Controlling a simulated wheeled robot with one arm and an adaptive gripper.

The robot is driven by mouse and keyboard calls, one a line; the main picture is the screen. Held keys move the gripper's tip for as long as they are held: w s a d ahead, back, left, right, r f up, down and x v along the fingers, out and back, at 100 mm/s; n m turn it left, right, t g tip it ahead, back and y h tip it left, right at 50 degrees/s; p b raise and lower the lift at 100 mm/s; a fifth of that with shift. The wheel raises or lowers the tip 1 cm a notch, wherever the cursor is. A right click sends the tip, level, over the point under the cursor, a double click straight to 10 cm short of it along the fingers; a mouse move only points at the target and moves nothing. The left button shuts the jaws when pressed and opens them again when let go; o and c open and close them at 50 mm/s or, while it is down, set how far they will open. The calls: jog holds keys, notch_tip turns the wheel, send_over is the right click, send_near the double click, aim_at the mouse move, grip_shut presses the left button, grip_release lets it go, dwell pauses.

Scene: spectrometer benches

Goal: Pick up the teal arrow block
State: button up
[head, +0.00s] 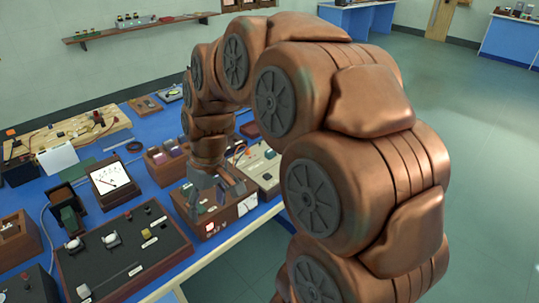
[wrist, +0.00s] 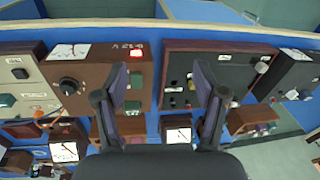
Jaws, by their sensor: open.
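My gripper (head: 212,192) is open and points down over the front of the bench; its two fingers also show in the wrist view (wrist: 161,88), apart, with nothing between them. I cannot make out a clear teal arrow block in either view. A small green piece (wrist: 136,80) shows on the wooden power unit beside the left finger. The wooden power unit (wrist: 82,90) has a meter, a black knob and a lit red display. In the head view my gripper partly covers the same unit (head: 222,217).
The dark panel (head: 125,252) with knobs and terminals lies left of my gripper. A square meter (head: 112,182) and a dark green block (head: 69,219) are farther left. The blue bench (head: 135,152) is crowded; its front edge borders open floor (head: 478,110).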

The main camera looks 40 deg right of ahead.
jog(key=w+d+t, duration=0.1)
jog(key=w+d, duration=0.7)
jog(key=m+t+h+p, duration=0.1)
jog(key=t+h, duration=0.1)
jog(key=t, duration=0.1)
send_near(271, 151)
jog(key=f, duration=0.2)
jog(key=shift+w, duration=0.2)
jog(key=shift+p+x, duration=0.55)
jog(key=shift+x, duration=0.55)
jog(key=shift+w+p+x, duration=0.25)
jog(key=shift+p+x, duration=1.05)
jog(key=shift+x, duration=1.3)
jog(key=shift+r, duration=0.1)
jog(key=shift+c, duration=0.2)
